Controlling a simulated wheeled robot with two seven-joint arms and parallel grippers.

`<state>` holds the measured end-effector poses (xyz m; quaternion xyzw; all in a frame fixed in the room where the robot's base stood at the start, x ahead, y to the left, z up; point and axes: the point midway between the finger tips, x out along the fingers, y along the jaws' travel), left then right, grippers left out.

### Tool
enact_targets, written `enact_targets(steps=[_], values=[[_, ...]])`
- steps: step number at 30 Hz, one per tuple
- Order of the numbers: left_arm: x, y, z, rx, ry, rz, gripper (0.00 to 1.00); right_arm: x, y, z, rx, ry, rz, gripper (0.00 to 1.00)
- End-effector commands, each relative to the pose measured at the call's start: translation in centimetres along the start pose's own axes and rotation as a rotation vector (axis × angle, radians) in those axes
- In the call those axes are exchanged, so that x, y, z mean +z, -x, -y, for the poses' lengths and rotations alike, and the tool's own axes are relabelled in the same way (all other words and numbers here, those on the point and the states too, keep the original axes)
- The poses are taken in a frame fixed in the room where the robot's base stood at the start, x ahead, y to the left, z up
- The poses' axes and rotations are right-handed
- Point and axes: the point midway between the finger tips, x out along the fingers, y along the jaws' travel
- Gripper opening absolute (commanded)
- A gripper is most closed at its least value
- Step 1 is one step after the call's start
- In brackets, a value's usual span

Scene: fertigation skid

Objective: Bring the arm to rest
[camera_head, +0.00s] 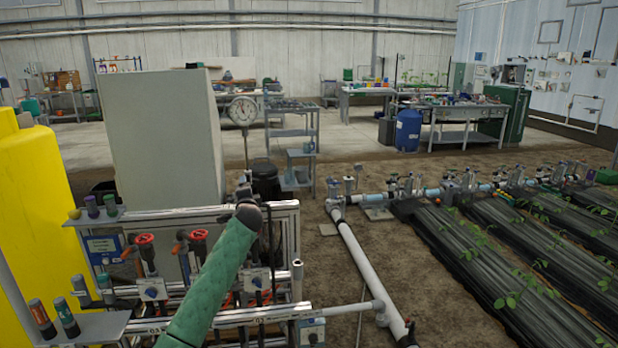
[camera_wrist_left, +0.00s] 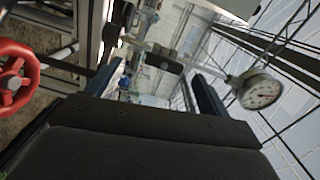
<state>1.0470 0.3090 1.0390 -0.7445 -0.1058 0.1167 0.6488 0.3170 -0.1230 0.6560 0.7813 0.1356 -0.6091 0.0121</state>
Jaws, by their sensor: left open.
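My left gripper shows in the left wrist view (camera_wrist_left: 158,75), with its two dark blue fingers wide apart. I see nothing held between them; a dark fitting and pipework lie beyond the gap. In the head view a green-sleeved arm, mine, reaches up from the bottom over the skid (camera_head: 215,318). Its dark end is beside the skid's upper rail, and the gripper's fingers cannot be made out there. My right gripper is in neither view.
Red valve handwheels (camera_head: 145,239) stand on the skid left of the arm; one red handwheel (camera_wrist_left: 14,80) is close at the wrist view's left. A round gauge (camera_head: 242,110) also shows in the wrist view (camera_wrist_left: 258,90). A yellow tank (camera_head: 38,220) stands left, white pipe (camera_head: 358,255) right.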

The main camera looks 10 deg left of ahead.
Motion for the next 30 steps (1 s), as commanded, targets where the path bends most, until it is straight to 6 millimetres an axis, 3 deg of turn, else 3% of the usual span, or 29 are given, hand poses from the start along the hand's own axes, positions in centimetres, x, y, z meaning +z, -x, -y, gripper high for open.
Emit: enact_targets(steps=[3,8,18,20,26,30], values=[[0.8,0.2,-0.9,0.057,0.110,0.050,0.80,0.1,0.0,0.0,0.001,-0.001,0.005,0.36],[0.8,1.9,-0.1,0.111,0.271,0.094,0.80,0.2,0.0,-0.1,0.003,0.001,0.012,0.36],[-1.0,8.4,4.5,0.202,0.607,0.122,0.80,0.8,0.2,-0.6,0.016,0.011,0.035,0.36],[-1.4,9.9,4.7,0.226,0.658,0.123,0.80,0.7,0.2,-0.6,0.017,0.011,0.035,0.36],[-2.2,15.8,2.5,0.337,0.798,0.133,0.80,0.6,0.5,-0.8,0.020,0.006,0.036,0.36],[-2.4,19.8,-0.2,0.420,0.864,0.147,0.80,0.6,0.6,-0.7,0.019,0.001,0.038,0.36]])
